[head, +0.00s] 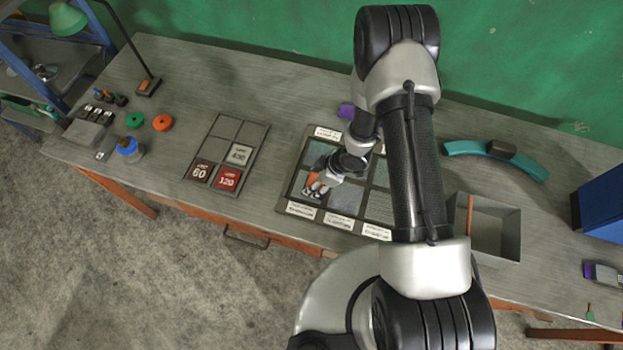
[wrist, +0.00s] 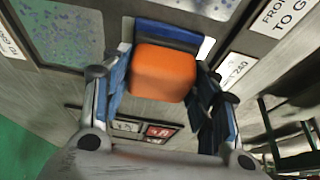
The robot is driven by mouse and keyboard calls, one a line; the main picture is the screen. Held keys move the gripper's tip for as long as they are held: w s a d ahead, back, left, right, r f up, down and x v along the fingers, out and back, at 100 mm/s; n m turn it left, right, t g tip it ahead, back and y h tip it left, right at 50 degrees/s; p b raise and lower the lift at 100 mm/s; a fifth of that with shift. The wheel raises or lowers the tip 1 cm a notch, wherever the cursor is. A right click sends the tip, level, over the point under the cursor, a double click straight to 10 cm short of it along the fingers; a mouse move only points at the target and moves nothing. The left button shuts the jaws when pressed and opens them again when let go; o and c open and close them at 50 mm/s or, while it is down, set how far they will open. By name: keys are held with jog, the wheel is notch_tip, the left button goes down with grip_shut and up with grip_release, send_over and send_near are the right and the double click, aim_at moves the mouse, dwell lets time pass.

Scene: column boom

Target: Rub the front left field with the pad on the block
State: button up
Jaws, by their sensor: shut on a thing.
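My gripper (head: 316,188) is shut on an orange block (wrist: 163,72), which also shows in the head view (head: 313,179). A dark blue pad (wrist: 166,36) is on the block's far side in the wrist view. The block is at the front left field (head: 298,186) of a dark framed board (head: 284,206) with several grey fields. My gripper and the block hide most of this field. I cannot tell whether the pad touches it. In the wrist view, speckled fields show beside the block, such as the one at the left (wrist: 68,35).
White labels (head: 301,211) line the board's edges. A grid tray (head: 213,165) with numbered squares stands to the left. An open grey bin (head: 508,232) and a teal curved piece (head: 465,147) are to the right. A purple item (head: 346,110) lies behind the board.

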jog(key=shift+s, duration=0.1)
dwell(0.3)
jog(key=shift+w+a+p, duration=0.25)
jog(key=shift+w+a, duration=0.1)
jog(key=shift+a, duration=0.55)
jog(key=shift+w+a+p, duration=0.25)
jog(key=shift+w+a, duration=0.05)
jog(key=shift+a, duration=0.55)
jog(key=shift+d, duration=0.2)
jog(key=shift+s+d+f, duration=0.2)
jog(key=shift+s+d, duration=0.2)
jog(key=shift+d, duration=0.4)
notch_tip(320, 180, up, 9)
jog(key=p, duration=0.7)
jog(key=shift+w+r+p, duration=0.1)
jog(key=shift+r+p, duration=0.1)
jog(key=shift+p, duration=0.2)
jog(key=shift+f, duration=0.15)
